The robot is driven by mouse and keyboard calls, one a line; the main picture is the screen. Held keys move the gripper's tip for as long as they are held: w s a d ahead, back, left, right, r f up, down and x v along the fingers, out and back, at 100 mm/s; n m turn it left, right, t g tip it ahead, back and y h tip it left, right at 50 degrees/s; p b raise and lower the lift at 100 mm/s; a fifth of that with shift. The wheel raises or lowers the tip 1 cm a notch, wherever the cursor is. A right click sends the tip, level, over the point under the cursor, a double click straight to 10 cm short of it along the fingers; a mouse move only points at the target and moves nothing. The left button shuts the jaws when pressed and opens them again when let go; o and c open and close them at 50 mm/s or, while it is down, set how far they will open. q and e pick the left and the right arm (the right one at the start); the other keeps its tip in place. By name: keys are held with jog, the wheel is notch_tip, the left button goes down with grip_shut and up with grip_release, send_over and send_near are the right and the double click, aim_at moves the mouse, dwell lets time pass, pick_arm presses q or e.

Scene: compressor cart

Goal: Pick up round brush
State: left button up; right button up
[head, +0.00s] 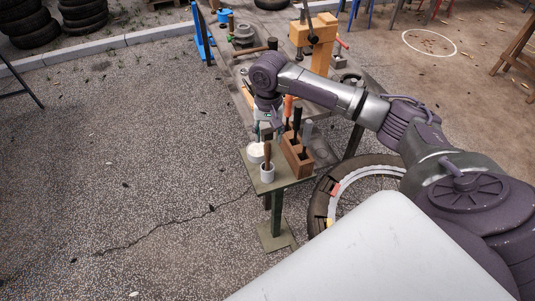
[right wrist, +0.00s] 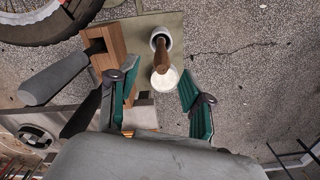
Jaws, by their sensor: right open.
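The likely round brush shows as a wooden handle (head: 267,153) standing up out of a small white cup (head: 267,173) on the small green stand; its bristle end is hidden in the cup. In the right wrist view, the handle (right wrist: 161,58) lies between the lines of my two fingers, with the cup (right wrist: 161,38) beyond it. My right gripper (head: 268,128) is open and empty, above and slightly behind the cup. In the right wrist view its green-padded fingers (right wrist: 157,82) are spread wide on either side. My left gripper is not in view.
A white tub (head: 255,152) stands right behind the cup. A wooden block (head: 296,157) holding dark-handled tools stands close on the right. The green stand (head: 283,182) is small, with a tyre (head: 325,200) on its right. Open paving lies left.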

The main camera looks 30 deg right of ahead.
aim_at(268, 142)
jog(key=shift+w+f+p, duration=0.15)
jog(key=shift+f+p, duration=0.35)
jog(key=shift+f, duration=2.4)
grip_shut()
